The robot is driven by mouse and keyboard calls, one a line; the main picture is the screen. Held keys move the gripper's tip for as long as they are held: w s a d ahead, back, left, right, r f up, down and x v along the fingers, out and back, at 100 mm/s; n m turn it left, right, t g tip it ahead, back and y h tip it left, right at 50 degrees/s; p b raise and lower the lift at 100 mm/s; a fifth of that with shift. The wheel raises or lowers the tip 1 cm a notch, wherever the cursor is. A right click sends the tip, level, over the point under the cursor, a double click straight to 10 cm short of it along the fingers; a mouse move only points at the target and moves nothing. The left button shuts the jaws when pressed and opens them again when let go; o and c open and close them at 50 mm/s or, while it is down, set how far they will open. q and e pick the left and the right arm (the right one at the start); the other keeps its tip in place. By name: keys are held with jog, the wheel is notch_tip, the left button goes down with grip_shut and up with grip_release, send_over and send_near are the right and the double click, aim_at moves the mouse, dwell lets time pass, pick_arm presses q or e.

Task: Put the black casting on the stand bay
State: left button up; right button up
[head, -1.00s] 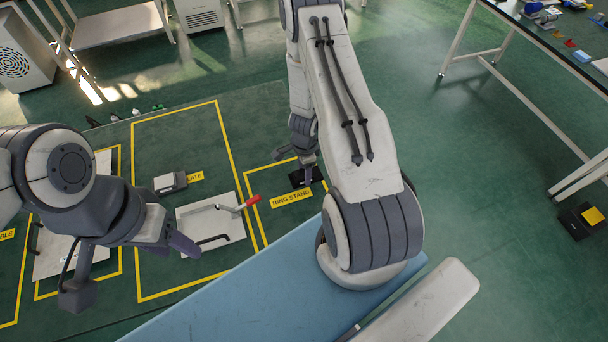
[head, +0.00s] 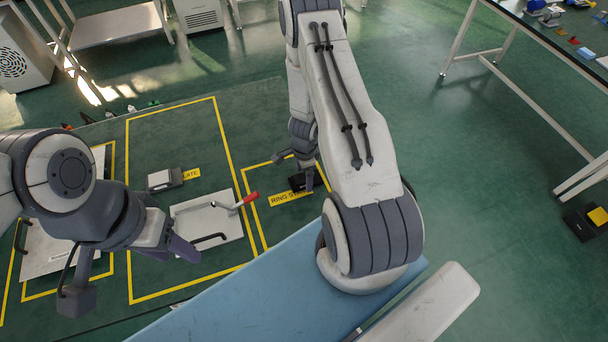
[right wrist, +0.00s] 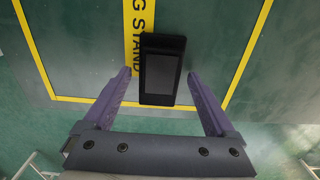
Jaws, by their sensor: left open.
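The black casting (right wrist: 161,70) is a dark rectangular block in the right wrist view. It lies over the edge of the yellow ring stand label (right wrist: 133,50), within the yellow-outlined stand bay. My right gripper (right wrist: 159,73) is open, with one purple finger on each side of the casting and a gap on both sides. In the head view, the casting (head: 300,183) is partly hidden by my right gripper (head: 296,170). My left gripper (head: 168,241) is open and empty over the floor mat at the left.
Beside the stand bay, a larger yellow-outlined bay holds a pale plate (head: 205,222) with a red-handled clamp (head: 242,202) and a small grey-black block (head: 165,180). A blue surface (head: 220,300) is in front. A workbench (head: 550,40) stands at the upper right.

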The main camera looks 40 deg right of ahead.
aim_at(304, 177)
jog(key=shift+r, duration=0.15)
notch_tip(304, 177, up, 12)
jog(key=p, duration=1.2)
jog(key=a+r+n+y, duration=0.2)
jog(key=a+r+n, duration=1.2)
jog(key=a+r, duration=0.75)
jog(key=s+a+r+n, duration=0.2)
jog(key=s+r+n, duration=0.4)
jog(key=s, duration=0.3)
jog(key=s+a+r+n+h, duration=0.1)
jog(key=s+a+r+n, duration=0.1)
jog(key=s+r+n, duration=0.5)
jog(key=shift+s+a+n, duration=0.3)
jog(key=shift+s+n, duration=0.4)
jog(key=shift+s, duration=0.45)
